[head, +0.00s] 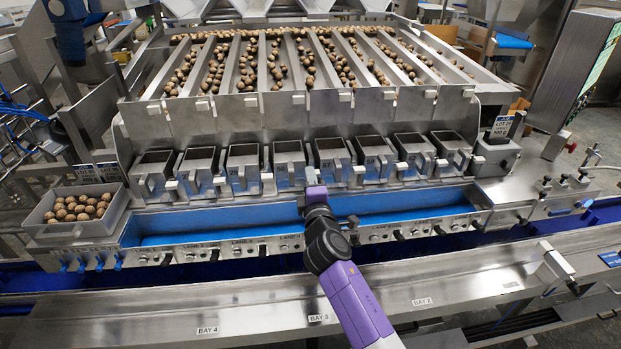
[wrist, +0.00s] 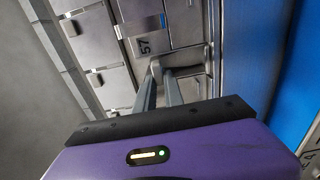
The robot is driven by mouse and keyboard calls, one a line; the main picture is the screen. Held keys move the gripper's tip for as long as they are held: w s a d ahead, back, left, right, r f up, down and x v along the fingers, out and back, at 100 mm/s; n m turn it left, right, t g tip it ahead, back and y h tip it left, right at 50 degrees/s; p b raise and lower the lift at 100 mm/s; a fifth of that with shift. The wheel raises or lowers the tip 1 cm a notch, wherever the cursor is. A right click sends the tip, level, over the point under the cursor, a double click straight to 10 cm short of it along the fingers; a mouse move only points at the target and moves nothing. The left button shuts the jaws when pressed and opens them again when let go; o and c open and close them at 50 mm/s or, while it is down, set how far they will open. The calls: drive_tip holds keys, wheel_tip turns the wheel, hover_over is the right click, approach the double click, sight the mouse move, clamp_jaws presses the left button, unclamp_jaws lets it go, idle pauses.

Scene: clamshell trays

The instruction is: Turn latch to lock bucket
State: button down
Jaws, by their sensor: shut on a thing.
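A row of steel buckets with front handles stands across the machine; one bucket (head: 331,153) is just above my gripper (head: 312,180) in the head view. In the wrist view, a bucket front (wrist: 143,45) carries the number 57. My gripper (wrist: 163,82) has its two grey fingers shut at a small pale latch piece (wrist: 156,66) beside a grey bracket or handle (wrist: 188,70). The fingers hide part of the piece, so its exact turn angle cannot be told. My purple wrist housing covers the lower part of the wrist view.
Sloping lanes of round brown nuts (head: 320,65) lie above the buckets. A blue belt (head: 215,224) runs below them, with a knob-lined rail (head: 220,247) in front. A grey bin of nuts (head: 75,228) stands at left.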

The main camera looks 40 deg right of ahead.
drive_tip(key=c, duration=1.4)
unclamp_jaws()
drive_tip(key=shift+c, duration=0.2)
drive_tip(key=b+v, duration=0.1)
drive_tip(key=v, duration=0.6)
drive_tip(key=shift+s+a, duration=0.25)
drive_tip(key=shift+s, duration=0.1)
